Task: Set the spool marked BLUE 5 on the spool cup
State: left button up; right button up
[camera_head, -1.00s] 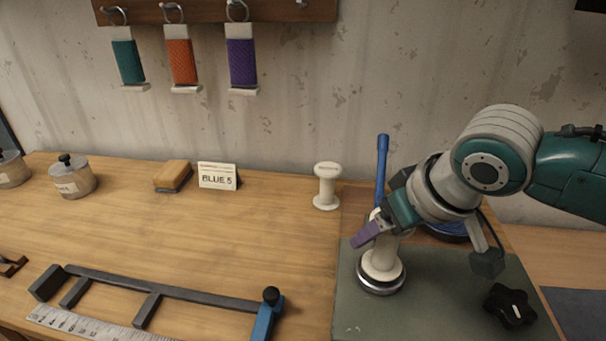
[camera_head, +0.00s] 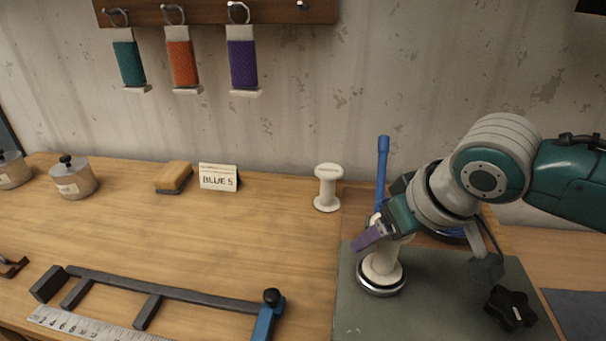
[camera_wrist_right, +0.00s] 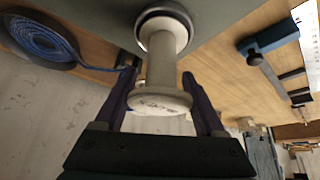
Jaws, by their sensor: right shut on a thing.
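A white spool (camera_head: 382,264) stands upright at the spool cup (camera_head: 381,287), a round cup with a metal rim on the green mat. My right gripper (camera_head: 380,232) is shut on this spool near its upper end, with purple fingers around it. In the right wrist view the spool (camera_wrist_right: 161,68) sits between the two fingers (camera_wrist_right: 160,104), its far end at the dark ring of the cup (camera_wrist_right: 165,13). Its near end face carries small writing that I cannot read surely. My left gripper is not in view.
A second white spool (camera_head: 327,188) stands behind, left of the blue rod (camera_head: 382,165). A card marked BLUE 5 (camera_head: 218,177) and a brush (camera_head: 174,177) are further left. A black knob (camera_head: 511,308) is on the mat (camera_head: 440,310). The middle of the bench is clear.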

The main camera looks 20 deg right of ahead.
dwell(0.7)
jog(key=shift+p, duration=0.3)
jog(key=shift+f+b, duration=0.45)
jog(key=shift+f, duration=0.2)
jog(key=o, duration=1.1)
jog(key=p+v, duration=0.3)
jog(key=p, duration=0.1)
jog(key=shift+w+r, duration=0.1)
jog(key=p+v, duration=0.8)
jog(key=p, duration=0.2)
jog(key=shift+a, duration=0.1)
